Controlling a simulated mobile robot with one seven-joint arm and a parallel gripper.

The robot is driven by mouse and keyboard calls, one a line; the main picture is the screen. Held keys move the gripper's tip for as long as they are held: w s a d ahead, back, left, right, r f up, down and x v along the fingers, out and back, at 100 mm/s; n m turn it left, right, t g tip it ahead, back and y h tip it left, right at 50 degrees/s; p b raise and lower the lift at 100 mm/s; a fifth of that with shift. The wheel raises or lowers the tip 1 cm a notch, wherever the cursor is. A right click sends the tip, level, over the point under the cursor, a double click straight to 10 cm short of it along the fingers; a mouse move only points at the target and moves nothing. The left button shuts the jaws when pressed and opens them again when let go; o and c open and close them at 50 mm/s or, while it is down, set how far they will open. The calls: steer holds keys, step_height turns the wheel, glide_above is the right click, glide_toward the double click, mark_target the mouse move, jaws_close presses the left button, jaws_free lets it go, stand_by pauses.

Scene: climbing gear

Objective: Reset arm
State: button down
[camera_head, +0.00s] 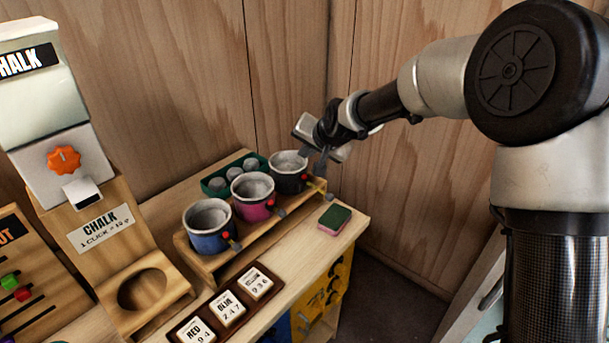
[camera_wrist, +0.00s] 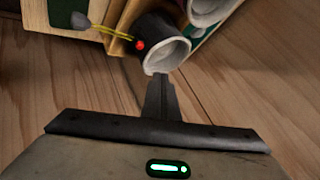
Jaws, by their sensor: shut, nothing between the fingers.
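My gripper (camera_head: 318,160) is at the far right end of the cup rack, beside and slightly above the black cup (camera_head: 290,181). In the wrist view its fingers (camera_wrist: 160,84) are together and empty, close to the rim of the black cup (camera_wrist: 152,45); I cannot tell whether they touch it. My arm reaches in from the right, bent at the elbow.
A blue cup (camera_head: 209,238) and a pink cup (camera_head: 253,207) stand in the wooden rack (camera_head: 216,267). A green tray (camera_head: 214,190) lies behind. A sponge (camera_head: 335,219), label tray (camera_head: 260,273) and chalk dispenser (camera_head: 50,105) share the bench. Wooden walls stand behind.

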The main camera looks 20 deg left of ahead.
steer(key=s+d+r+h, duration=0.1)
steer(key=s+d+r, duration=0.3)
steer(key=d, duration=0.4)
steer(key=s+d+r+n+h, duration=0.1)
steer(key=s+d+r+h, duration=0.1)
steer(key=s+d+r, duration=0.45)
steer(key=s+d+r+h, duration=0.1)
steer(key=s+d+r, duration=0.15)
steer(key=d, duration=0.65)
steer(key=s+d+h, duration=0.1)
steer(key=s+d, duration=0.5)
steer(key=s, duration=0.4)
steer(key=s+d+f+g+h+p, duration=0.1)
steer(key=s+d, duration=0.6)
steer(key=s, duration=0.3)
steer(key=shift+d+m, duration=0.3)
